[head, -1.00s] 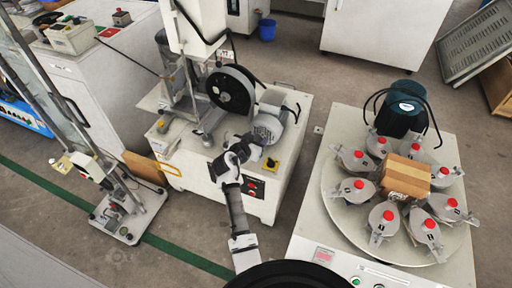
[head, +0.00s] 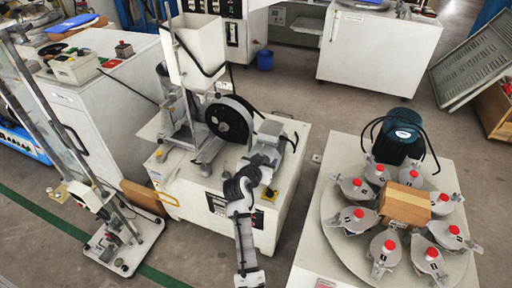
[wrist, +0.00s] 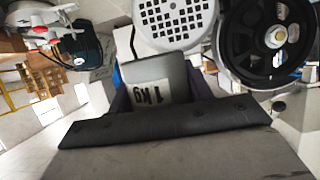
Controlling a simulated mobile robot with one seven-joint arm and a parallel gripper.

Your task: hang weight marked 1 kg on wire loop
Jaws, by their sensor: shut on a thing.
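In the head view my gripper (head: 266,163) is over the right part of the white machine, right of the black wheel, and the weight cannot be made out there. I cannot pick out the wire loop for certain in either view.
The black wheel (head: 230,119) also shows in the wrist view (wrist: 268,38), beside a perforated grey motor cover (wrist: 176,20). A turntable (head: 334,222) with several red-capped grey holders and a cardboard box (head: 405,204) stands at right. Open floor (head: 306,130) lies between.

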